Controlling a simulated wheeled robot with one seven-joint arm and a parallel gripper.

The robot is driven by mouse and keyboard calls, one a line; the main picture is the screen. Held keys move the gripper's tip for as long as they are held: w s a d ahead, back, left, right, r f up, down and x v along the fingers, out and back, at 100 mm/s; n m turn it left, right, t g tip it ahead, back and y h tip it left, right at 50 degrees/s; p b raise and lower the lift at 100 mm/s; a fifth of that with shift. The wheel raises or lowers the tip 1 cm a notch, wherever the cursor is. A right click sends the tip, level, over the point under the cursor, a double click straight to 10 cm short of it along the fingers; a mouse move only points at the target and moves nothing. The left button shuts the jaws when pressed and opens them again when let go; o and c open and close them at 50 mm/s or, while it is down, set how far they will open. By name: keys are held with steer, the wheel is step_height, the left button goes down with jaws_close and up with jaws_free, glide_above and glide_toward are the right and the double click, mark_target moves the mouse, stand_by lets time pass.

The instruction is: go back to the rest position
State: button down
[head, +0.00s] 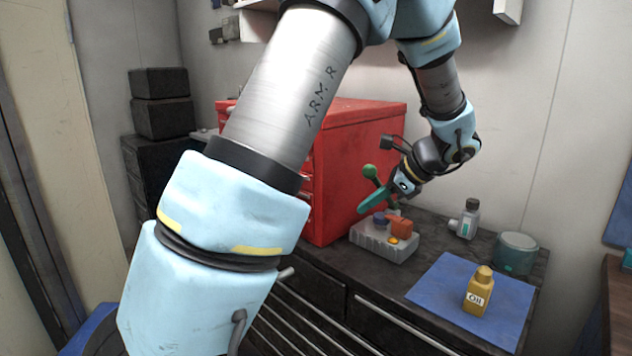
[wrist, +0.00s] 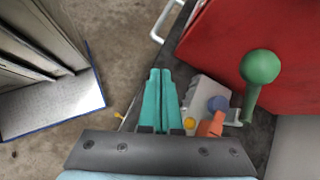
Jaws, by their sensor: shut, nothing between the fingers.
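The red cabinet (head: 362,160) stands behind. A yellow oil bottle (head: 478,297) is on a blue mat (head: 430,285).

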steer(key=s+a+f+n+g+h, duration=0.1)
steer(key=s+a+f+n+h, duration=0.1)
steer(key=s+a+n, duration=0.4)
steer(key=s+a+f+n+g+h, duration=0.2)
steer(key=s+a+n+h, duration=0.3)
steer(key=a+n, duration=1)
steer(key=shift+s+f, duration=0.65)
steer(key=shift+s, duration=0.1)
